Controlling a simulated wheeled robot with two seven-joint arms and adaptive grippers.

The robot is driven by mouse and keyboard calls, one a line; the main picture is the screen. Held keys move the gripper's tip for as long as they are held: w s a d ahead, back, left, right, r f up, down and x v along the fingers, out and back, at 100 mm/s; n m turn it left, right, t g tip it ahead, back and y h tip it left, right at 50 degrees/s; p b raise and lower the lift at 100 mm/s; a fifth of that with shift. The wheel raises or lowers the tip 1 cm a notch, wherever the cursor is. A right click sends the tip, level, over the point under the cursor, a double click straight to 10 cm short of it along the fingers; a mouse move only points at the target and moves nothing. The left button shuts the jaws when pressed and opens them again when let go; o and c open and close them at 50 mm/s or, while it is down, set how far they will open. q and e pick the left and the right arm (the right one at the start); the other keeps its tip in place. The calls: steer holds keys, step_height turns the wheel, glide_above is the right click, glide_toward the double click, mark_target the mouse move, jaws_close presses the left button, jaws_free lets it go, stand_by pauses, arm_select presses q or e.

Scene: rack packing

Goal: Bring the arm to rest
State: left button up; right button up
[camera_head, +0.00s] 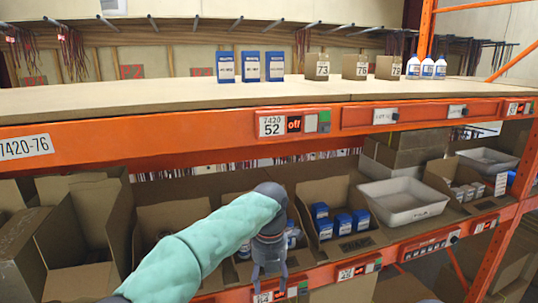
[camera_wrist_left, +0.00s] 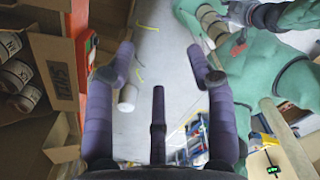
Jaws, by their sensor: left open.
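My left arm (camera_head: 205,245) comes in from the lower left in the head view, in a teal sleeve. My left gripper (camera_head: 270,276) hangs downward in front of the lower shelf's bins. My right gripper does not show in either view.
The orange rack's upper shelf (camera_head: 120,98) holds blue boxes (camera_head: 250,67), brown boxes (camera_head: 355,67) and white bottles (camera_head: 427,68). Below are cardboard bins (camera_head: 80,235), one with blue-topped items (camera_head: 342,222), and a white tray (camera_head: 403,200). A bin edge (camera_wrist_left: 55,65) is close left of the gripper.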

arm_select(q)
steer(key=s+a+f+n+h+b, duration=0.15)
steer(key=f+n+b, duration=0.75)
steer(key=f, duration=1.5)
steer(key=s+a+f+n+h+b, duration=0.15)
steer(key=f+n+b, duration=0.65)
steer(key=f, duration=1.6)
steer(key=s+a+f+n+b, duration=0.2)
steer(key=s+f+n+b, duration=0.2)
steer(key=s+f+n, duration=0.3)
steer(key=s+a+f+n+b, duration=0.2)
steer(key=s+f+n+b, duration=0.2)
steer(key=s+f+n, duration=0.3)
steer(key=s+a+f+n+h+b, duration=0.1)
steer(key=s+a+f+n+b, duration=0.2)
steer(key=s+f+n, duration=0.4)
step_height(320, 180, down, 8)
steer(key=n+b, duration=0.1)
steer(key=n, duration=0.4)
steer(key=shift+s, duration=0.4)
